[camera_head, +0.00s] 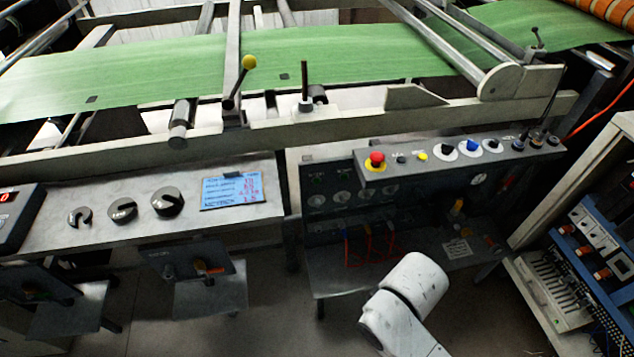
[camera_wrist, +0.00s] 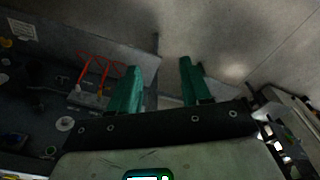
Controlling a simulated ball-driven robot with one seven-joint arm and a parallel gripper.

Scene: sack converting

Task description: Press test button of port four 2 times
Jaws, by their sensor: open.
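My gripper (camera_wrist: 160,66) shows in the wrist view with two green fingers spread apart and nothing between them. In the head view my white arm is at the lower middle, and the fingers cannot be made out. A dark panel with red hoses (camera_head: 370,246) stands under the control box, just beyond my arm; the red hoses (camera_wrist: 98,70) also show in the wrist view, left of the fingers. I cannot read any port numbers, so I cannot tell which part is port four or its test button.
A grey control box (camera_head: 450,155) carries a red mushroom button (camera_head: 376,161) and several knobs. A desk panel (camera_head: 140,205) with black dials and a blue label (camera_head: 233,190) is at left. A rack with blue rails (camera_head: 590,245) stands at right. Floor shows at the lower middle.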

